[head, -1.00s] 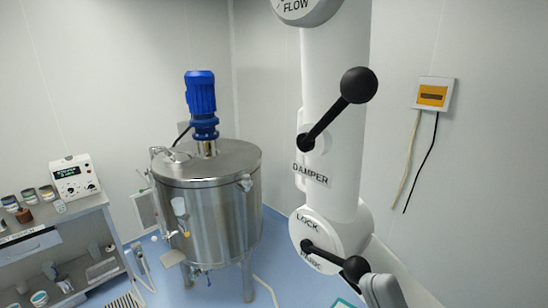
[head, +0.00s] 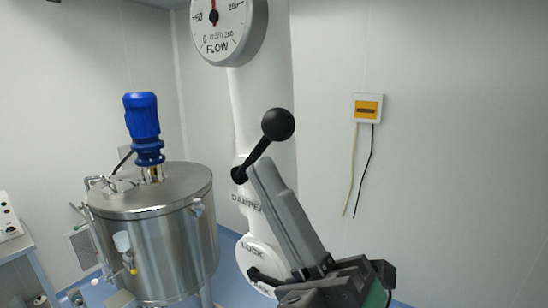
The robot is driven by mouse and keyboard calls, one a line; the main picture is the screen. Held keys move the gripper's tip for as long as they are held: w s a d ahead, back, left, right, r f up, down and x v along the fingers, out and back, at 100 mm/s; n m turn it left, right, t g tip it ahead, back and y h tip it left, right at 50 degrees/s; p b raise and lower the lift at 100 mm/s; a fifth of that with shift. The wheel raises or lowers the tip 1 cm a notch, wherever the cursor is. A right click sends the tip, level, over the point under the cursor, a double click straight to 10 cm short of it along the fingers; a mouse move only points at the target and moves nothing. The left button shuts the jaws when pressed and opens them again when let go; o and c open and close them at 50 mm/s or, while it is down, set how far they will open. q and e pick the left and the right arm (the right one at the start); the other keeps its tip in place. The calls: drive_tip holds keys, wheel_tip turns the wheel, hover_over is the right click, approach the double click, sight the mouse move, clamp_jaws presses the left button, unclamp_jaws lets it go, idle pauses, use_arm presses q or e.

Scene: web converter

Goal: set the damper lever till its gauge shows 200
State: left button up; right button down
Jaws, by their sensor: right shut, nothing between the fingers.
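The damper lever (head: 262,149) is a black rod with a round black knob (head: 278,124), on the white column above the DAMPER label (head: 246,202). It tilts up and to the right from its pivot. The round white FLOW gauge (head: 222,30) is at the top, partly cut off by the frame. My left gripper is not in view.
A second black lever (head: 262,277) at the LOCK label (head: 252,247) is partly behind my right gripper. A steel tank (head: 155,230) with a blue motor (head: 143,125) stands left. A yellow-fronted wall box (head: 367,108) with hanging cords is right. Space right of the knob is clear.

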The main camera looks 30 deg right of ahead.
sight(256, 152)
drive_tip(key=shift+w+d+r, duration=0.3)
drive_tip(key=shift+w, duration=0.1)
drive_tip(key=shift+w+a+r+b, duration=0.1)
drive_tip(key=shift+w+r+b, duration=0.1)
drive_tip(key=shift+r+b, duration=0.3)
drive_tip(key=shift+w+a+r+b, duration=0.1)
drive_tip(key=shift+w+r+b, duration=0.05)
drive_tip(key=shift+r+b, duration=0.3)
drive_tip(key=shift+r, duration=0.1)
